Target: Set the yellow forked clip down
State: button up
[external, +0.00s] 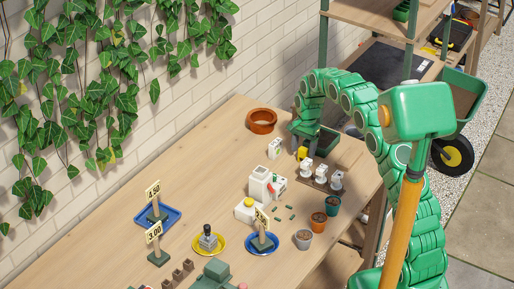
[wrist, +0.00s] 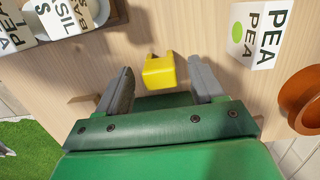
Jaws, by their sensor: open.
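The yellow forked clip (wrist: 158,72) sits on the wooden table, between the two grey fingers of my gripper (wrist: 160,80) in the wrist view. The fingers are open, with a visible gap on each side of the clip. In the external view the clip (external: 302,153) is a small yellow shape below my gripper (external: 303,140), beside the tray with white packets.
A white PEA packet (wrist: 260,38) stands right of the clip, with a terracotta pot (wrist: 308,103) farther right. A wooden holder (external: 322,182) of white packets is close by. A dark green tray (external: 326,144) lies near the arm. Bare tabletop surrounds the clip.

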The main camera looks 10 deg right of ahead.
jog(key=r, duration=0.8)
jog(key=shift+w+d+r, duration=0.35)
jog(key=shift+w+r, duration=0.05)
jog(key=shift+d+r, duration=0.1)
jog(key=shift+r, duration=0.3)
jog(key=shift+s+r, duration=0.1)
jog(key=s+d+r+n, duration=0.1)
jog(key=s+d+r, duration=0.35)
jog(key=s, duration=0.35)
jog(key=s+d+r+n, duration=0.25)
jog(key=s+r, duration=0.25)
jog(key=s, duration=0.4)
jog(key=s+d+r+n, duration=0.1)
jog(key=s+d+r, duration=0.35)
jog(key=s, duration=0.35)
jog(key=s+d+n, duration=0.2)
jog(key=s, duration=1.3)
jog(key=s+d+f+n+h, duration=0.1)
jog(key=s+d+n, duration=0.1)
jog(key=s, duration=1.4)
jog(key=shift+d+g, duration=0.4)
jog(key=shift+d, duration=0.15)
